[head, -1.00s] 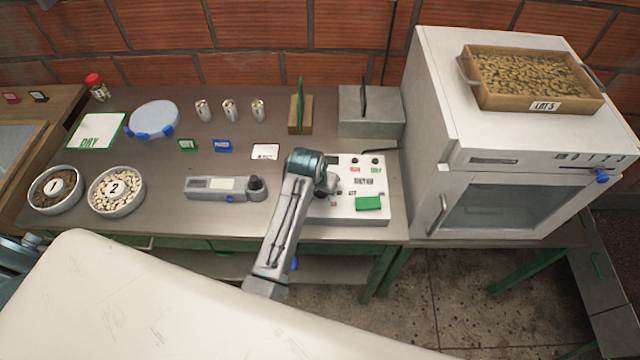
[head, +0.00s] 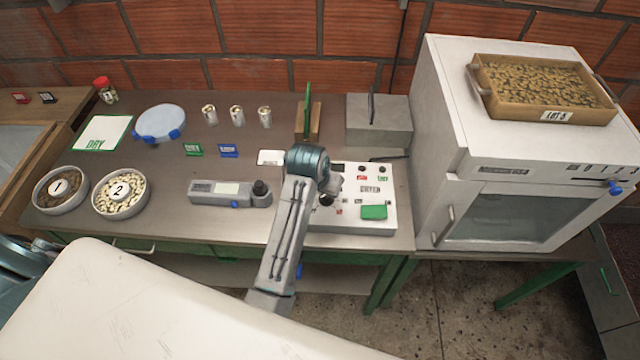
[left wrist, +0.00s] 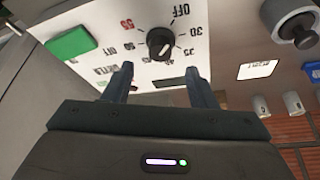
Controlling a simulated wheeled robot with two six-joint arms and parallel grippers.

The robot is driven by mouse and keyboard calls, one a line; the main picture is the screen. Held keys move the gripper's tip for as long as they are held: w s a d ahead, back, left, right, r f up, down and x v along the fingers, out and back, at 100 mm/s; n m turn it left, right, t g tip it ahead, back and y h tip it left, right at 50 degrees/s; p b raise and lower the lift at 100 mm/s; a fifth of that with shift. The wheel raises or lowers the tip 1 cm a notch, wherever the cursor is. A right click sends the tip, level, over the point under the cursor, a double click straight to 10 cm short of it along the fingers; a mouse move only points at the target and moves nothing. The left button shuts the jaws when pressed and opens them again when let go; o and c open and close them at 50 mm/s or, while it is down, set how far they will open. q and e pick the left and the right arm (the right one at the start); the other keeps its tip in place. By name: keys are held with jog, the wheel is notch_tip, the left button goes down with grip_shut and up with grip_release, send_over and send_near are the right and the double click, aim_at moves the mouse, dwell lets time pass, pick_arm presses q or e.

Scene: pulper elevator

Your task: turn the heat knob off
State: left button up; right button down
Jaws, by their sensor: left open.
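The black heat knob (left wrist: 160,43) sits on a white control panel (left wrist: 100,20) and is ringed by printed marks, with OFF at its upper right in the left wrist view. A pale pointer line shows on the knob, but its exact setting is hard to read. My left gripper (left wrist: 158,80) is open and empty, its two fingers apart and pointing toward the panel, short of the knob in the picture. In the head view my left gripper (head: 332,187) is over the panel (head: 345,220), partly hidden by its own wrist. My right gripper is not in view.
A green block (head: 373,212) is on the panel. A grey device (head: 230,192) lies left of it, and a grey box (head: 378,122) stands behind. A white oven (head: 510,150) with a tray (head: 548,118) on top stands to the right. Bowls are at far left.

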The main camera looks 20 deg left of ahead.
pick_arm(q)
jog(key=b+v, duration=0.1)
jog(key=v, duration=0.4)
jog(key=shift+r, duration=0.15)
jog(key=s+a+f, duration=0.2)
jog(key=s+a, duration=0.1)
jog(key=s, duration=0.6)
jog(key=s+a+f+g+y, duration=0.1)
jog(key=s+a+f, duration=0.25)
jog(key=s, duration=0.45)
jog(key=s+a+f, duration=0.1)
jog(key=s+a, duration=0.3)
jog(key=s, duration=0.5)
notch_tip(320, 180, down, 38)
jog(key=a+g+b, duration=0.1)
jog(key=a+b, duration=0.2)
jog(key=b, duration=0.4)
jog(key=s+f+g+b, duration=0.1)
jog(key=s+f+b, duration=0.3)
jog(key=s+f, duration=1.4)
notch_tip(320, 180, down, 4)
jog(key=shift+s+a+f+n, duration=0.2)
jog(key=shift+s+a+n, duration=0.1)
jog(key=shift+n, duration=0.1)
